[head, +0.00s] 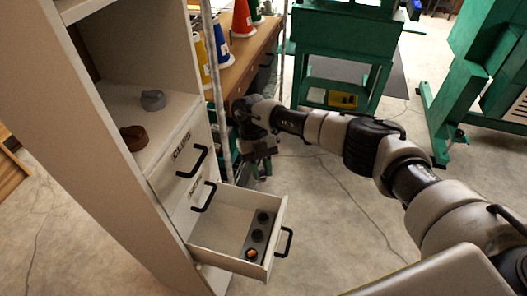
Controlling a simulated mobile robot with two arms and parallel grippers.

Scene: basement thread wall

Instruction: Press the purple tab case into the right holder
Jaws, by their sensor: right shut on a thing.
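My right gripper (262,155) hangs at the end of my right arm, pointing down, beyond the open drawer and above the floor. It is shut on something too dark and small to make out. I cannot pick out a purple tab case in this view. No holder can be told for sure as the right one. The open white drawer (222,238) has a dark strip (245,245) with round, cup-like parts, and a small orange spot (252,254) shows at its near end. My left gripper is not in view.
A tall pale cabinet (110,170) stands at the left, with a closed drawer marked CLIPS (172,165). Its shelf holds a grey object (152,100) and a brown round object (134,138). A wooden bench (243,72) carries coloured cones. Green machinery (345,40) stands behind. Floor right of the drawer is clear.

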